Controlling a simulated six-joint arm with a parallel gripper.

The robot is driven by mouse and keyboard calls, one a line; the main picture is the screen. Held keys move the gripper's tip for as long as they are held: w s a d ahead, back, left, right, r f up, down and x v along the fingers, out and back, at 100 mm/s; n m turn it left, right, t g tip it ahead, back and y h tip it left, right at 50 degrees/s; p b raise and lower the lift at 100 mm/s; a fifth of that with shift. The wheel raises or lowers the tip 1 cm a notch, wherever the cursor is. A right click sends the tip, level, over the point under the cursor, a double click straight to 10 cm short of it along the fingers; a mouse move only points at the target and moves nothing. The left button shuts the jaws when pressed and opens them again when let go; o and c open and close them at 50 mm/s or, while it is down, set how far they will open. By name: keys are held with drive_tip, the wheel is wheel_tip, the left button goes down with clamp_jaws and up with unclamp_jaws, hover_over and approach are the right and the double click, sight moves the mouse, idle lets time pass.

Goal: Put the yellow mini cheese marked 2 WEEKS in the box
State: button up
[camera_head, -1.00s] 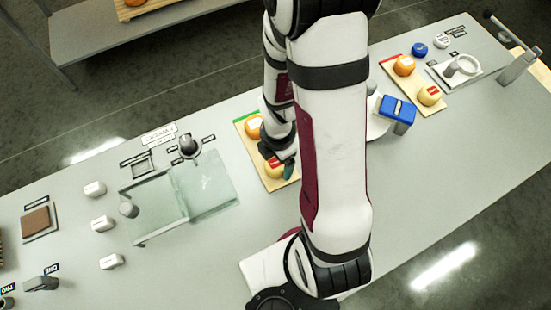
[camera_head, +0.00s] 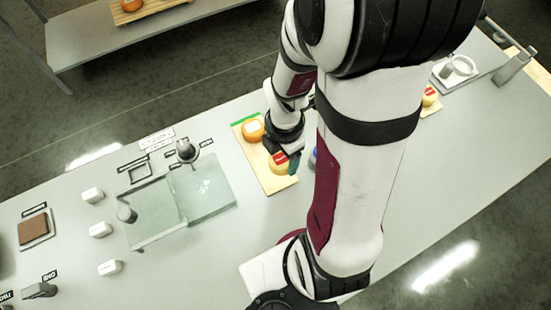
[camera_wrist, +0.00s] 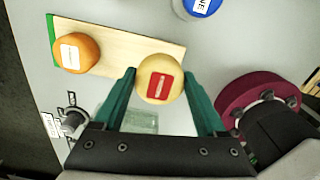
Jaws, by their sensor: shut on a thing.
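The yellow mini cheese (camera_wrist: 160,78) has a red label whose writing I cannot read. In the wrist view it sits between the green fingers of my gripper (camera_wrist: 159,76), which are shut on it. The cheese also shows in the head view (camera_head: 279,162), over the wooden board (camera_head: 278,184), with my gripper (camera_head: 291,158) at its right side. It seems slightly raised, but the gap below is hard to judge. I cannot pick out the box for certain; a clear glass-like case (camera_head: 158,222) stands on the table to the left.
An orange cheese (camera_head: 252,131) with a white label sits on the same board. A blue-topped container (camera_wrist: 200,6) is beside the board, mostly hidden by my arm in the head view. White blocks (camera_head: 92,195) and a dark-knobbed tool (camera_head: 187,151) stand to the left.

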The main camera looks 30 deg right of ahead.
drive_tip(key=s+d+r, duration=0.6)
drive_tip(key=d, duration=0.1)
drive_tip(key=w+a+n, duration=0.2)
drive_tip(key=w+a, duration=0.1)
drive_tip(key=w+a+n, duration=0.3)
drive_tip(key=a, duration=0.1)
drive_tip(key=shift+w, duration=0.25)
drive_tip(key=w+a+n, duration=0.3)
drive_tip(key=a+n, duration=0.1)
drive_tip(key=a, duration=0.3)
hover_over(204, 192)
drive_tip(key=f, duration=0.7)
drive_tip(key=shift+s+d, duration=0.1)
drive_tip(key=shift+d, duration=0.15)
drive_tip(key=shift+a+f, duration=0.2)
drive_tip(key=shift+f, duration=1.95)
drive_tip(key=shift+f, duration=0.1)
drive_tip(key=o, duration=1.4)
